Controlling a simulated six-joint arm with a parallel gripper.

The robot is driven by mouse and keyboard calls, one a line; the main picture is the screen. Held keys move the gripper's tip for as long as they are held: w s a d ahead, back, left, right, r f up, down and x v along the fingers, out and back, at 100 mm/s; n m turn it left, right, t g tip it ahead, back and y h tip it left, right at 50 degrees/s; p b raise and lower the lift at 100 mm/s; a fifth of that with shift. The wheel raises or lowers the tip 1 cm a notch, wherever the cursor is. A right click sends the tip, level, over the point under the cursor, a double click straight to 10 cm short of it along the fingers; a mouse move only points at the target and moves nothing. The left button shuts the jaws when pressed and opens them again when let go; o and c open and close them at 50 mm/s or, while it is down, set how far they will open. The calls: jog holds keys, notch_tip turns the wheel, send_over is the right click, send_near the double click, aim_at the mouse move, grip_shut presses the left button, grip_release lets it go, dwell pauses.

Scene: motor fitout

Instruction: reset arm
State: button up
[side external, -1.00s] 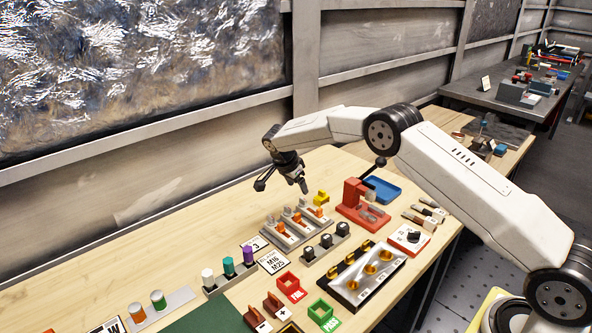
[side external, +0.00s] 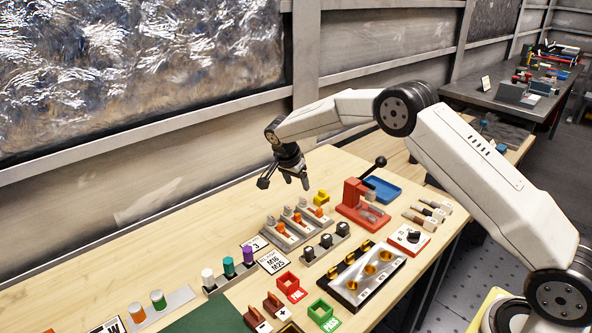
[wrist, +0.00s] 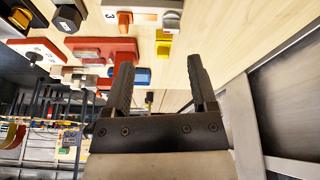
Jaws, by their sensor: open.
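My gripper (side external: 296,183) hangs above the back part of the wooden bench, clear of everything on it. In the wrist view my gripper (wrist: 160,90) shows two dark fingers spread apart with nothing between them. Below it in the side view are grey toggle-like fixtures with orange parts (side external: 298,223) and a small yellow block (side external: 320,197). The yellow block also shows in the wrist view (wrist: 163,43). A red press-like fixture with a black ball lever (side external: 357,198) stands to the right of the gripper.
A blue tray (side external: 383,190) lies behind the red fixture. A black plate with brass cups (side external: 352,290), red bin (side external: 289,288), green bin (side external: 323,313) and colored cylinders (side external: 228,266) fill the front. The bench's left back strip (side external: 160,255) is bare. A grey wall runs behind.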

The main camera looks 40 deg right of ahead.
jog(key=s+a+r+n+y, duration=0.1)
jog(key=s+n, duration=0.4)
jog(key=s, duration=0.5)
jog(key=s+a+r+n+t+y, duration=0.1)
jog(key=s+a+n, duration=0.2)
jog(key=s, duration=0.8)
jog(key=s+a+r+n+t+y, duration=0.1)
jog(key=s+a+n, duration=0.2)
jog(key=s+n, duration=0.4)
jog(key=s, duration=0.3)
jog(key=shift+s+r+n+y, duration=0.25)
jog(key=shift+s+n+y, duration=0.1)
jog(key=shift+n+y, duration=0.05)
